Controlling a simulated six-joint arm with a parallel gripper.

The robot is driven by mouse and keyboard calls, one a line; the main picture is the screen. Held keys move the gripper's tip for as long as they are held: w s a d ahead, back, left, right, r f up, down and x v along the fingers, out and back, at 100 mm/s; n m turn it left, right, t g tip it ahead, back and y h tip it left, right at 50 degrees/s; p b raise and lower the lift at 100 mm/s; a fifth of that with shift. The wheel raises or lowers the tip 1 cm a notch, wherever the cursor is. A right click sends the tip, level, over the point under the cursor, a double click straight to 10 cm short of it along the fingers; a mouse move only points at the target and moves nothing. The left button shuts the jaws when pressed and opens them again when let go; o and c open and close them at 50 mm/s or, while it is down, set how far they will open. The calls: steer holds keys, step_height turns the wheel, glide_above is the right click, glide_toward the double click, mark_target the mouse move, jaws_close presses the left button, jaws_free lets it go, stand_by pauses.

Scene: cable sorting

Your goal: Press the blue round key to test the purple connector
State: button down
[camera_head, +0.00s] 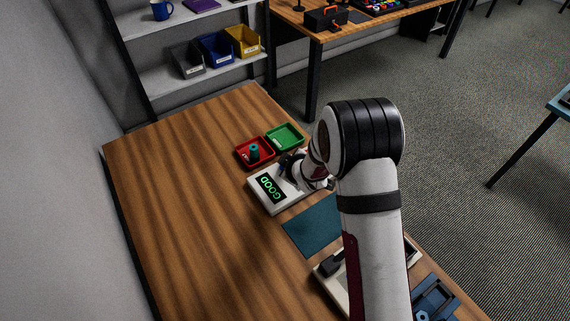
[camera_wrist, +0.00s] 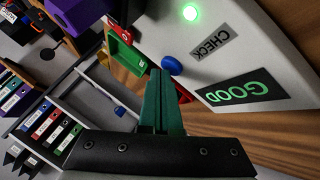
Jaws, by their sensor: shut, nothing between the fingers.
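The white tester (camera_head: 274,206) on the wooden table shows GOOD in green on its dark screen (camera_wrist: 245,92). A green lamp (camera_wrist: 190,12) glows on it, beside a CHECK label (camera_wrist: 210,43). The blue round key (camera_wrist: 172,65) is in the wrist view, right at my fingertips. My gripper (camera_wrist: 158,72) is shut and empty, its green fingers together; whether they touch the key I cannot tell. A purple block (camera_wrist: 75,14), seemingly the purple connector, shows at the upper left of the wrist view. In the head view my arm hides most of the key area.
Behind the tester are a red tray (camera_head: 240,154) holding a teal connector (camera_head: 255,151) and an empty-looking green tray (camera_head: 286,134). A teal mat (camera_head: 310,228) lies in front. The table's left side (camera_head: 180,190) is clear. A shelf with bins (camera_head: 217,49) stands beyond.

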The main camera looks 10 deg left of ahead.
stand_by(0.4)
steer(key=shift+r, duration=0.8)
steer(key=shift+r, duration=0.1)
steer(key=shift+r, duration=2.45)
steer(key=s+d+r+m+g+h, duration=0.2)
steer(key=s+d+r+m, duration=0.25)
steer(key=s+d, duration=0.25)
steer(key=s+d+r+m+g+h, duration=0.1)
steer(key=s+d+r+m+h, duration=0.1)
steer(key=s+d+r+m, duration=0.35)
steer(key=s+d+m+g, duration=0.1)
steer(key=s+m, duration=0.2)
steer(key=s, duration=0.5)
steer(key=s+d+r+m+g+y, duration=0.1)
steer(key=s+m+g, duration=0.1)
steer(key=s, duration=0.6)
steer(key=s+d+m+g, duration=0.1)
steer(key=s+m+g, duration=0.1)
steer(key=s+m, duration=0.3)
steer(key=s, duration=0.3)
steer(key=shift+s+d+r+y, duration=0.15)
steer(key=shift+s+d+y, duration=0.15)
steer(key=shift+d, duration=0.05)
